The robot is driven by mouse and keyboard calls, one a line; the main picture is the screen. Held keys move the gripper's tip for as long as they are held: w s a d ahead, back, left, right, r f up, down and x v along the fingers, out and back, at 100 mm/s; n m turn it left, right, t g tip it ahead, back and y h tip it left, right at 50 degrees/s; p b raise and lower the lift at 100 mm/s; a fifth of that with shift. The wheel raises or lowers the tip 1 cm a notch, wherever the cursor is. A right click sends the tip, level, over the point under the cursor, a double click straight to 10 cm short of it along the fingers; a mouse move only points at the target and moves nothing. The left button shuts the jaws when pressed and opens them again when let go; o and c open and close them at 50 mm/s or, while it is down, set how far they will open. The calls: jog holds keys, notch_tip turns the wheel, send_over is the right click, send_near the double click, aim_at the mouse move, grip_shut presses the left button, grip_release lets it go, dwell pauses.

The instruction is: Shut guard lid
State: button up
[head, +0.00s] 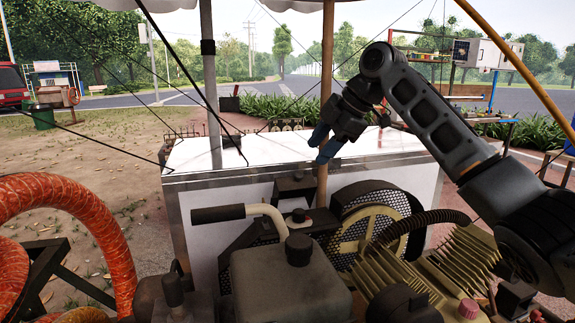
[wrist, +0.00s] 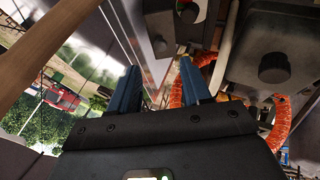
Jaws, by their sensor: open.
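My gripper (head: 323,146) is open and empty, with blue fingers, above the white cart top near the wooden pole. In the wrist view its two fingers (wrist: 158,72) stand apart with nothing between them. A small black box (head: 295,186) sits just below the cart's top edge, a little below and left of my gripper. In the wrist view a dark box (wrist: 160,24) shows beyond the fingertips, beside a dark round part with red on it (wrist: 190,12). I cannot tell for sure which part is the guard lid, or its angle.
The wooden pole (head: 326,70) stands right beside my gripper. The white cart top (head: 250,152) is mostly clear.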

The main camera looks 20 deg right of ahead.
aim_at(300, 174)
jog(key=p+x, duration=0.1)
jog(key=x, duration=0.6)
jog(key=shift+a+f+p, duration=0.1)
jog(key=shift+f+p, duration=0.05)
jog(key=shift+p, duration=0.15)
jog(key=shift+c, duration=0.3)
grip_shut()
